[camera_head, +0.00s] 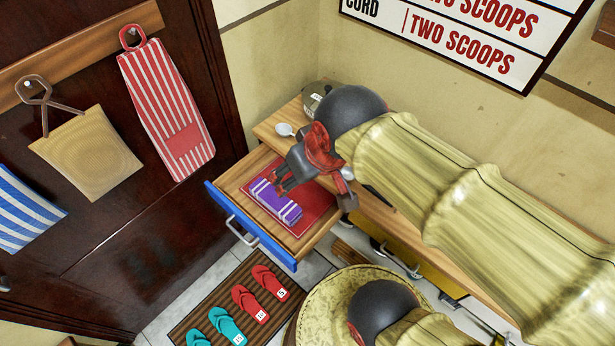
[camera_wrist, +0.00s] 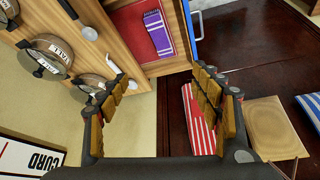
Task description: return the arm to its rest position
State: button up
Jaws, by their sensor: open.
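My gripper (camera_head: 282,182) hangs over the left end of the wooden counter, above the open drawer, at the end of my bent arm. In the wrist view my gripper (camera_wrist: 163,80) has its two padded fingers spread wide apart, with nothing between them. A purple bundle with white stripes (camera_head: 277,203) lies in the drawer on a red lining, below and near my gripper; it also shows in the wrist view (camera_wrist: 158,33). My arm hides part of the counter.
The blue-fronted drawer (camera_head: 250,228) sticks out from the counter. A white spoon (camera_head: 285,129) and labelled round lidded pots (camera_wrist: 50,55) stand on the counter. Cloths hang on the dark door at left. Flip-flops (camera_head: 250,304) lie on a floor mat.

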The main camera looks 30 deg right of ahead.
jog(key=shift+s+r, duration=0.15)
jog(key=shift+s, duration=0.45)
jog(key=shift+s+r, duration=0.15)
jog(key=shift+s, duration=0.4)
jog(key=shift+c, duration=0.4)
